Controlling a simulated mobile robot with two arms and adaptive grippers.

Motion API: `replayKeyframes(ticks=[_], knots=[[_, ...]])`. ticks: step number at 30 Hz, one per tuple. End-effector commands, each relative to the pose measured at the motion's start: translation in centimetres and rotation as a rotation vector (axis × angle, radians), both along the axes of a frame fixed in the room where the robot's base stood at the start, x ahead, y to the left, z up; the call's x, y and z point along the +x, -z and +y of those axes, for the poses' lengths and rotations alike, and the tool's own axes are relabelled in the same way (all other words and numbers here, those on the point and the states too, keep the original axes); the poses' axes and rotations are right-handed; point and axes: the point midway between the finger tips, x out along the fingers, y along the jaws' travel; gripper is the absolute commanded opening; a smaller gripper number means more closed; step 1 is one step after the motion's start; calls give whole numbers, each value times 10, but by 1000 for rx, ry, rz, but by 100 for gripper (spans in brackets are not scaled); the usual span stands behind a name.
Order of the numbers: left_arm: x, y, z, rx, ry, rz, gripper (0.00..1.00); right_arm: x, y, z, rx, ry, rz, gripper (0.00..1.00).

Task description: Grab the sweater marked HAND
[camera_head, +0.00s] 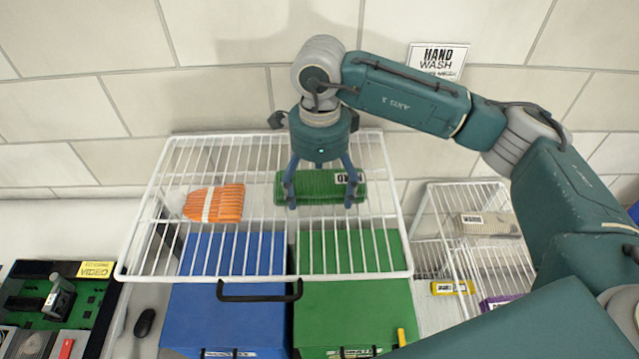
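A rolled green sweater (318,187) lies on the white wire shelf (150,225), toward its back right. Its white label (343,178) is partly covered by a finger, so I cannot read the whole word. My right gripper (320,196) points down over the green sweater, its fingers spread wide with one toward each end of the roll. I cannot tell whether the fingers touch it. A folded orange item (213,203) with a pale band lies to the left on the same shelf. My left gripper is not in view.
A "HAND WASH" sign (437,61) is on the tiled wall. Blue (225,310) and green (352,310) bins stand under the shelf, near a black handle (260,291). A smaller rack (430,215) with labelled items is at right. A green tray (85,300) is at left.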

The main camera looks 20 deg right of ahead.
Motion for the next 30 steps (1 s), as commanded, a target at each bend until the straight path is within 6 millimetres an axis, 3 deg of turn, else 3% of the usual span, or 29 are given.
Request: replayKeyframes(ticks=[1, 6, 14, 20, 26, 30], knots=[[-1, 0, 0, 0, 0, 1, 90, 0, 0, 0, 0, 0, 0, 71], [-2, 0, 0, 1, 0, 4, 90, 0, 0, 0, 0, 0, 0, 38], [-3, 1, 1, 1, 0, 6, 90, 1, -2, 0, 0, 0, -2, 38], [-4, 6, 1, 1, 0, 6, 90, 1, -14, 1, 2, 0, -4, 37], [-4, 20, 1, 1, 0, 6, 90, 3, -51, 1, 3, 1, -9, 37], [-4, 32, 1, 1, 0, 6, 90, 2, -92, 1, 3, 0, -10, 37]])
